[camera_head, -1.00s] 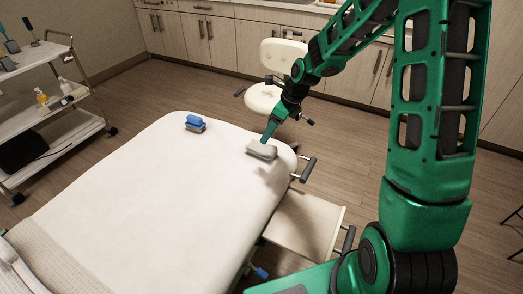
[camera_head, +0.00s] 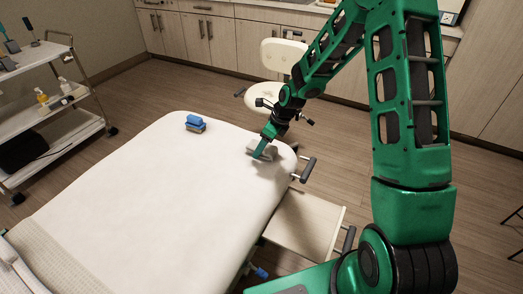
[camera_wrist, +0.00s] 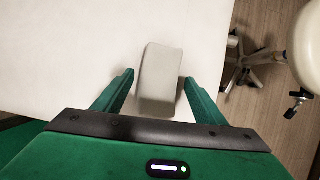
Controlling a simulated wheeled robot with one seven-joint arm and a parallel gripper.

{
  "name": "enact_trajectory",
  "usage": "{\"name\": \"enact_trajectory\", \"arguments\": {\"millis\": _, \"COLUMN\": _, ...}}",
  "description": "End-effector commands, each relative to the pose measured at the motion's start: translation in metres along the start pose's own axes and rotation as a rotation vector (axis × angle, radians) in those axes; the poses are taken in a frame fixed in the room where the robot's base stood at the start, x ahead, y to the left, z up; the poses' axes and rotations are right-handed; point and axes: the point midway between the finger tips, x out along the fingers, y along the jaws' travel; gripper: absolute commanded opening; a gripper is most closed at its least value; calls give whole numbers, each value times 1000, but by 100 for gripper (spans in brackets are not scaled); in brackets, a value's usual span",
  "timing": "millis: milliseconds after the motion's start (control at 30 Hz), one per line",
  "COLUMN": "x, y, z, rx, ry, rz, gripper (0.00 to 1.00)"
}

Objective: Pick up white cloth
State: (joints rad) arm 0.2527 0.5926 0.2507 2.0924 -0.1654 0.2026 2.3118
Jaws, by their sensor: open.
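The white cloth (camera_wrist: 160,75) is a folded, pale grey-white block lying on the white treatment bed, near the bed's far right corner. It also shows in the head view (camera_head: 251,149), partly hidden by my gripper. My gripper (camera_wrist: 158,82) is open, with one green finger on each side of the cloth's near end in the wrist view. Gaps show between the fingers and the cloth. In the head view my gripper (camera_head: 262,152) points down at the cloth. Whether its tips touch the bed cannot be told.
The bed (camera_head: 150,200) is mostly bare. A blue item on a brownish block (camera_head: 196,123) lies left of the cloth. A white stool (camera_head: 283,55) stands behind the bed's far edge. Dark handles (camera_head: 308,170) stick out at the bed's right. A cart (camera_head: 60,100) stands at left.

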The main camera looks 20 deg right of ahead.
Motion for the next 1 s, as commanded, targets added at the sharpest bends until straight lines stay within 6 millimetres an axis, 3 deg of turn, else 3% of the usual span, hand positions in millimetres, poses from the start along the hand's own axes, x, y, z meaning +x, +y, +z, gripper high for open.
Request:
{"name": "enact_trajectory", "arguments": {"millis": 933, "x": 4, "y": 0, "z": -2, "rx": 0, "ry": 0, "rz": -1, "gripper": 65}}
{"name": "enact_trajectory", "arguments": {"millis": 1000, "x": 4, "y": 0, "z": -2, "rx": 0, "ry": 0, "rz": 0, "gripper": 48}}
